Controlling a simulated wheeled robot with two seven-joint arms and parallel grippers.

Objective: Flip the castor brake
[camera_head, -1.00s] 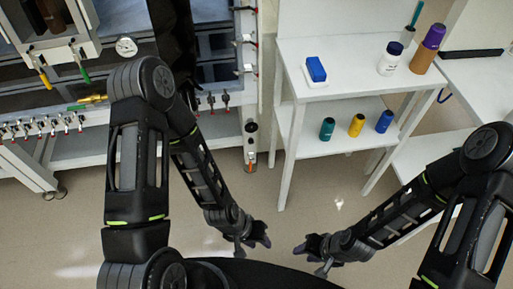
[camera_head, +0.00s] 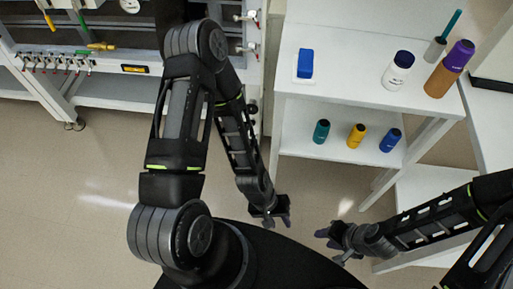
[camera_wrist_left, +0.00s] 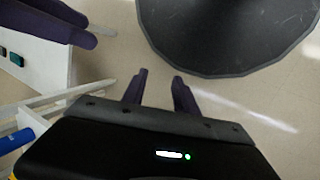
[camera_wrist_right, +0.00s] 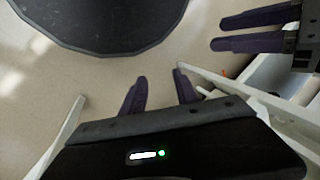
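A small dark castor (camera_head: 74,124) shows in the head view at the foot of a white leg of the glovebox frame, at the left. Its brake is too small to make out. My left gripper (camera_head: 277,222) hangs above the floor at lower middle, well to the right of the castor. Its two purple fingers (camera_wrist_left: 161,88) stand apart and empty in the left wrist view. My right gripper (camera_head: 323,234) is just right of the left one, also far from the castor. Its fingers (camera_wrist_right: 160,92) are apart and empty in the right wrist view.
The glovebox bench (camera_head: 110,94) with several small valves spans the upper left. A white shelf unit (camera_head: 345,85) with several bottles and a blue block (camera_head: 305,64) stands right of centre. A white bench (camera_head: 491,105) is at far right. Floor (camera_head: 60,210) at lower left is clear.

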